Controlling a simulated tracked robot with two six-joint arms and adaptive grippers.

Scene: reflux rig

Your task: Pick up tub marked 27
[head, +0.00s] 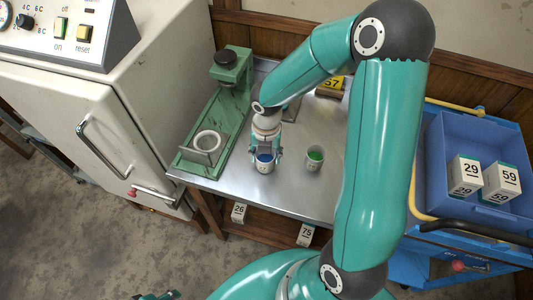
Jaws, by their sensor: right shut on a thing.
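My right gripper (265,155) points down over the steel bench top and is shut on a small pale tub with blue contents (264,167). I cannot tell whether this tub touches the bench. A second small tub with green contents (315,158) stands upright on the bench, to the right of the gripper and apart from it. No number is readable on either tub, so I cannot tell which is marked 27. A small teal and dark part at the bottom edge (156,296) seems to be my left gripper; its fingers are mostly cut off.
A green stand with a white ring (207,143) is left of the gripper. A block marked 57 (331,86) is at the back, partly behind my arm. Tags 26 (239,212) and 75 (306,234) show below the bench. A blue cart (455,135) holds boxes 29 and 59.

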